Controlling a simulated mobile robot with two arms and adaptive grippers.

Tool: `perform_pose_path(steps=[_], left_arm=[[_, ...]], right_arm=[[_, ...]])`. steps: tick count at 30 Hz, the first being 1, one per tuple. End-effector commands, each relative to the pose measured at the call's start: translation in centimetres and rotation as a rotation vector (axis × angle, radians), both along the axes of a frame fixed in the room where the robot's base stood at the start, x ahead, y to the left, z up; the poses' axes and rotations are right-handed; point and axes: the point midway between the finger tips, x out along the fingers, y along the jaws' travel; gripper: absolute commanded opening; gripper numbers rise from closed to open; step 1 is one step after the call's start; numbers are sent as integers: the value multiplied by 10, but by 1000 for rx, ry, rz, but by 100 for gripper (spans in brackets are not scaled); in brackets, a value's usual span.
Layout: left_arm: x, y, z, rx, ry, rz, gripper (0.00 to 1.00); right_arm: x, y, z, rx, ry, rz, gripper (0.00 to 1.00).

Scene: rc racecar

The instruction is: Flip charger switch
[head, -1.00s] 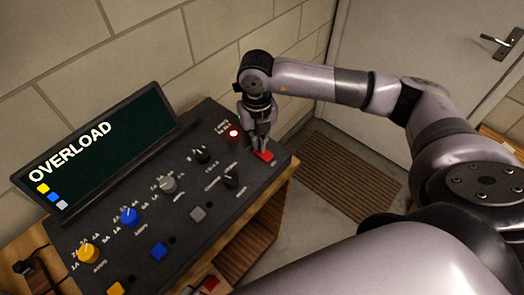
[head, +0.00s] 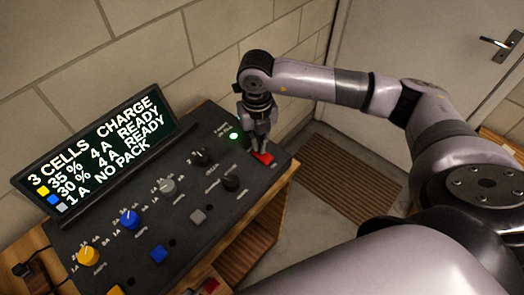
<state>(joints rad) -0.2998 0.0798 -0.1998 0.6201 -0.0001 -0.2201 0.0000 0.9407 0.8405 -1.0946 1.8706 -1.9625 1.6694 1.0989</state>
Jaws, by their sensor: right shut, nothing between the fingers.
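The charger (head: 130,215) is a dark sloped panel on a wooden bench, with knobs, small buttons and a screen. Its red switch (head: 263,158) is at the panel's right end. My right gripper (head: 262,148) is shut and empty, pointing down with its fingertips at the red switch; they partly hide it, and I cannot tell whether they touch it. A round light (head: 234,136) beside the gripper is green. The screen (head: 100,150) reads "3 CELLS CHARGE", with lines "35 % 4 A READY", "30 % 4 A READY" and "1 A NO PACK". My left gripper is not in view.
Yellow (head: 88,256), blue (head: 129,219), grey (head: 168,187) and black knobs stand up from the panel. A block wall is behind the bench. A brown mat (head: 352,182) lies on the floor before a grey door (head: 425,80).

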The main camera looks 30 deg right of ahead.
Motion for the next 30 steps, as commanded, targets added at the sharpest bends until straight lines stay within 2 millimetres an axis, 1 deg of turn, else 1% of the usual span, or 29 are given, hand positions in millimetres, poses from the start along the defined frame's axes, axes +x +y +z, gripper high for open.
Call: perform_pose_path(steps=[1,18,21,30], left_arm=[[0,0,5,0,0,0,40],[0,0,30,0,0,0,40],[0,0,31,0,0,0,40],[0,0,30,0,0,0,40]], right_arm=[[0,0,7,0,-1,0,0],[1,0,52,1,-2,-1,0],[1,0,55,1,-2,-1,0],[1,0,54,0,-2,-1,0]])
